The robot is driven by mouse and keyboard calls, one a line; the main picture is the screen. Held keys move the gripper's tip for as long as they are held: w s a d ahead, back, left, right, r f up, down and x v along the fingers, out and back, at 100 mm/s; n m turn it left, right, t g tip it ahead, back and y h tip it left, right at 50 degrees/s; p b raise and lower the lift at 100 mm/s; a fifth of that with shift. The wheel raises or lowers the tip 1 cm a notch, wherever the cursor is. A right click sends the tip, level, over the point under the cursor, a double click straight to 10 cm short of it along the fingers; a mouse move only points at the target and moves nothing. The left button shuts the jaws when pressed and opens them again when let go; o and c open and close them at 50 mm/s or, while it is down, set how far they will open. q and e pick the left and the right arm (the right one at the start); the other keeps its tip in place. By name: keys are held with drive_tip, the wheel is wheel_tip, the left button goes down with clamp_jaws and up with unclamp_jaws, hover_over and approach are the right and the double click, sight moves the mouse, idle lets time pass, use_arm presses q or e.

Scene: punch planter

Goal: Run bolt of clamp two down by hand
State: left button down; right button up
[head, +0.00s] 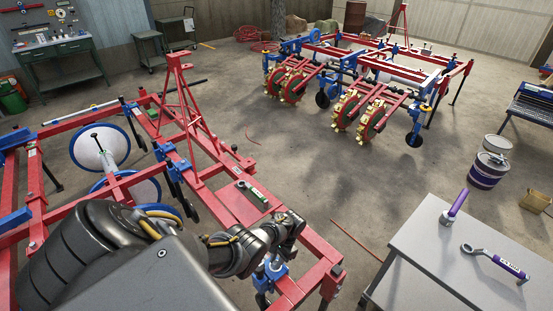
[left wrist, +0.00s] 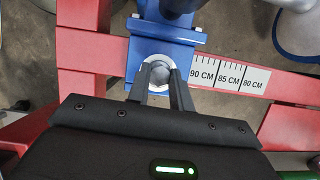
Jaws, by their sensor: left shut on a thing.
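My left gripper (head: 277,258) points down at a blue clamp (head: 265,282) on the near red beam of the planter. In the left wrist view its two dark fingers (left wrist: 160,82) are shut on a round grey bolt (left wrist: 157,74), one on each side of its head. The bolt stands on the blue clamp plate (left wrist: 168,38), which lies across the red beam beside a scale marked 90, 85 and 80 CM (left wrist: 229,75). The bolt's threads are hidden, and no clamp number is readable. My right gripper is not in view.
A green-handled tool (head: 252,189) lies on the red frame. A grey table (head: 415,262) at the right holds a purple-handled wrench (head: 494,260) and an upright purple-handled tool (head: 454,208). Another red and blue machine (head: 371,64) stands farther back. Floor between is mostly clear.

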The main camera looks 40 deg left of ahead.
use_arm(q)
drive_tip(key=c, duration=1.2)
unclamp_jaws()
drive_tip(key=shift+c, duration=0.2)
drive_tip(key=p+v, duration=0.2)
drive_tip(key=v, duration=0.9)
drive_tip(key=p+v, duration=0.6)
drive_tip(key=v, duration=0.4)
drive_tip(key=shift+r+p, duration=0.4)
